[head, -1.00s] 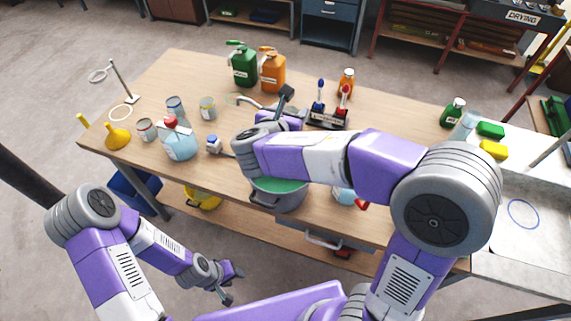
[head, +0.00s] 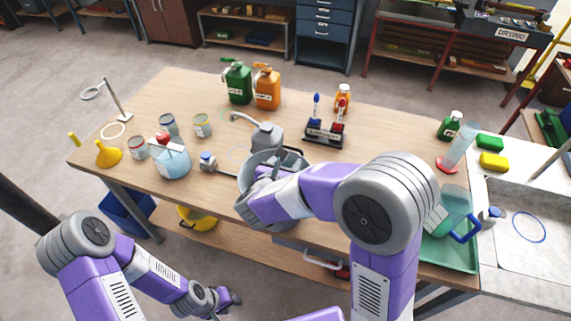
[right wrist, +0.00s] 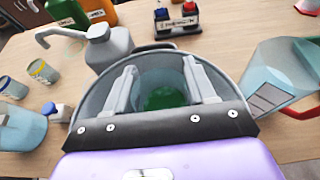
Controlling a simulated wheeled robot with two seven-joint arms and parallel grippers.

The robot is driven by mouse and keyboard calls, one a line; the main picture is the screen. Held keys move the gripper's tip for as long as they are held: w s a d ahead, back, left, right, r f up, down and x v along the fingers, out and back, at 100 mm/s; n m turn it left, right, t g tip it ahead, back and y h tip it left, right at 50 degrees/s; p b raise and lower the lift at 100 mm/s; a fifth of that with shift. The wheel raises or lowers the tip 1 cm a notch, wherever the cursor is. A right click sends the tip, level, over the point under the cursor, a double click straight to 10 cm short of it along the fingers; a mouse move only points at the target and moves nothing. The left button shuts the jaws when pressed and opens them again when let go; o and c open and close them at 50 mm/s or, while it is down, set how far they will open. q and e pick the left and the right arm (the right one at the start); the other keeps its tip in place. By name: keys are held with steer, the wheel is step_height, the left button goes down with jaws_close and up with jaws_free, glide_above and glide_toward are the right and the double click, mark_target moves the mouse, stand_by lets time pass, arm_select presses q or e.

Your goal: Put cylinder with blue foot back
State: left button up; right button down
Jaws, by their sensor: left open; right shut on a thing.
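My right gripper (right wrist: 160,66) is over a wide grey pot (right wrist: 88,100) with green inside, its fingers pointing into it. In the head view my right arm hides the gripper and much of the pot (head: 290,157). A pale piece with blue (head: 208,160) lies left of the pot, with a grey stem towards it; I cannot tell if this is the blue-footed cylinder. A clear cylinder with a red foot (head: 461,143) stands at the right. My left gripper (head: 222,298) is open and empty, low before the table.
A grey spouted bottle (head: 266,136) stands just behind the pot. A black stand (head: 323,139) with red and blue bottles is further back. A jug with a blue handle (head: 457,205) stands in a green tray (head: 455,257) at the right.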

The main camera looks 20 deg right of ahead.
steer(key=shift+f, duration=0.1)
steer(key=shift+c, duration=1.9)
jaws_free()
steer(key=p+v, duration=0.1)
steer(key=v, duration=1.1)
steer(key=shift+p, duration=0.3)
